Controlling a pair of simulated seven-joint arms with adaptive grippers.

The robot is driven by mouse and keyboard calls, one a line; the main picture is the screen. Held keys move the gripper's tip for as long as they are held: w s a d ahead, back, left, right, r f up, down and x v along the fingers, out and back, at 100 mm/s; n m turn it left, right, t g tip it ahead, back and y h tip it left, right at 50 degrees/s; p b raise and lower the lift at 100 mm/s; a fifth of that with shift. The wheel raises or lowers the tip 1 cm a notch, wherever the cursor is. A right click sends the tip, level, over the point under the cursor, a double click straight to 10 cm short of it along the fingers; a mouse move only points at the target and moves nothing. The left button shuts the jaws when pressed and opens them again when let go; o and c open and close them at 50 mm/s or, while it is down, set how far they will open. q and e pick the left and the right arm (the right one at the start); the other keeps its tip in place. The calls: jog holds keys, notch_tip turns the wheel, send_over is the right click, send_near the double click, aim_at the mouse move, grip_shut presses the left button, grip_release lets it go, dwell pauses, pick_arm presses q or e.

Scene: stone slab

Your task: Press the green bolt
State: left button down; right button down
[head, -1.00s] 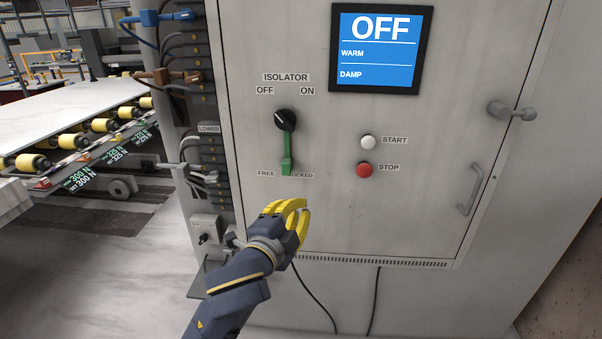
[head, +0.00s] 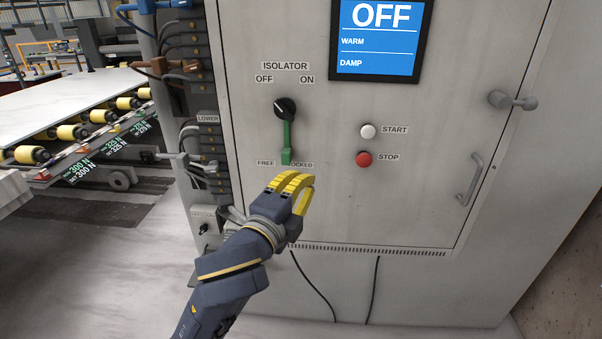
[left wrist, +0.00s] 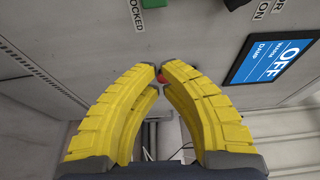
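The green bolt (head: 287,145) hangs below the black isolator knob (head: 285,108) on the grey cabinet front. Its lower end lies between the FREE and LOCKED labels and covers the first letter of LOCKED. In the left wrist view only a piece of the green bolt (left wrist: 154,3) shows at the top edge. My left gripper (head: 308,182) has yellow fingers and is just below and right of the bolt, apart from it in the picture. In the left wrist view my left gripper (left wrist: 158,72) has its fingertips almost together, with nothing held. My right gripper is out of view.
A white START button (head: 367,131) and a red STOP button (head: 364,159) sit right of the bolt. The screen (head: 379,38) reads OFF. A door handle (head: 470,180) sticks out at right. Cables and connectors (head: 208,150) line the left side.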

aim_at(287, 156)
pick_arm(q)
jog(key=x, duration=0.9)
jog(key=shift+w+d, duration=0.15)
jog(key=shift+w, duration=0.15)
jog(key=a, duration=0.2)
jog(key=shift+a, duration=0.3)
jog(key=shift+w+a, duration=0.15)
jog(key=shift+a, duration=0.6)
